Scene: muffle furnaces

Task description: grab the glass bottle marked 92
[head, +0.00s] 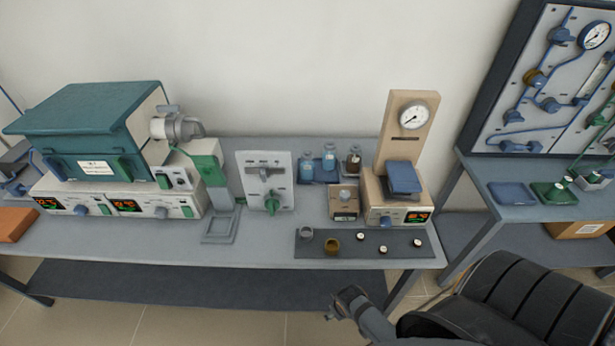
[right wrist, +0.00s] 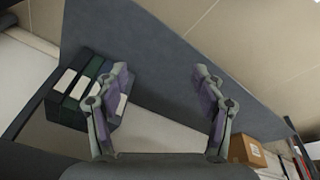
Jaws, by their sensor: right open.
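My right gripper (head: 343,302) is in front of the bench's front edge, well short of the bottles. In the right wrist view the right gripper (right wrist: 161,72) is open with nothing between its fingers. My left gripper is out of view.
A balance with a small jar (head: 345,196) and a heater with a gauge stand (head: 409,110) stand near the tray. A dark mat (head: 372,249) with small cups lies in front. A panel device (head: 266,180) and a teal furnace (head: 85,125) stand left.

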